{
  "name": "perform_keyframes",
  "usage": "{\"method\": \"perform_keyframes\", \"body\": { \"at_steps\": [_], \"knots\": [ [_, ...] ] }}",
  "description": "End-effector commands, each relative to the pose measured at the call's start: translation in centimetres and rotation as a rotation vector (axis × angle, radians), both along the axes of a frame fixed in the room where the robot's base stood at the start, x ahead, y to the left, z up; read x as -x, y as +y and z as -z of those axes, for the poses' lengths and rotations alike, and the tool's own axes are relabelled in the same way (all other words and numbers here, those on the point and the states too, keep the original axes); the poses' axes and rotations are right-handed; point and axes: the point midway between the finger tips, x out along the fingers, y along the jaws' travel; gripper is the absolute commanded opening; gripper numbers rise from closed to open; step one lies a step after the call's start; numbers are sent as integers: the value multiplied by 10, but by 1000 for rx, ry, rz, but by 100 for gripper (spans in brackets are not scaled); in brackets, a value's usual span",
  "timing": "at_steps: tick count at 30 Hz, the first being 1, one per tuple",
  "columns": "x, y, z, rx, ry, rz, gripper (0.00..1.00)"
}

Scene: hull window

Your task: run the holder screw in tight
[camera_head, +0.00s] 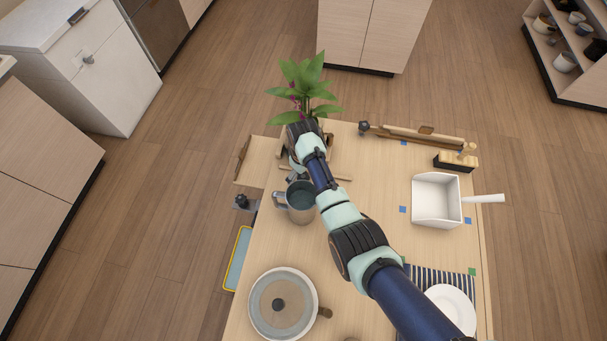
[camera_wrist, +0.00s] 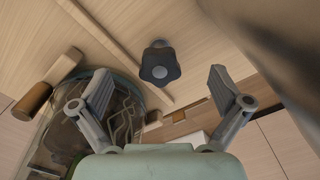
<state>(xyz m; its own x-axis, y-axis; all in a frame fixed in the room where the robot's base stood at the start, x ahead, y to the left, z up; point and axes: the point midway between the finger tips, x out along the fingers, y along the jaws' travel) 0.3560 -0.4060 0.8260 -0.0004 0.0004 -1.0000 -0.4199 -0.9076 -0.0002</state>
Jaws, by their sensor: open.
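A dark lobed knob (camera_wrist: 160,66), which looks like the holder screw's head, stands out from a pale wooden surface in the wrist view. My gripper (camera_wrist: 160,75) is open and empty. Its fingertips are spread to the left and right of the knob, apart from it. The screw's thread and how far in it sits are hidden. In the head view my gripper (camera_head: 294,179) is beside a wooden holder (camera_head: 331,147) below the plant, and my arm covers much of it. I cannot tell this knob in the head view.
Dark knobs sit at the table's left edge (camera_head: 241,202) and back (camera_head: 364,128). A lidded pot (camera_head: 262,325), white pan (camera_head: 436,222) and plate (camera_head: 452,305) surround my arm.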

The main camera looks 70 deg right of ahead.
Motion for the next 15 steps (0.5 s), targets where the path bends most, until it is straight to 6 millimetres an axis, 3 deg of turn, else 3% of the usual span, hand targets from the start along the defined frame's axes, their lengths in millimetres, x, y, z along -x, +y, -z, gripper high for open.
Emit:
{"method": "perform_keyframes", "body": {
  "at_steps": [3,15],
  "knots": [
    [0,0,-21,0,0,0,100],
    [0,0,-65,0,0,0,100]
  ]
}}
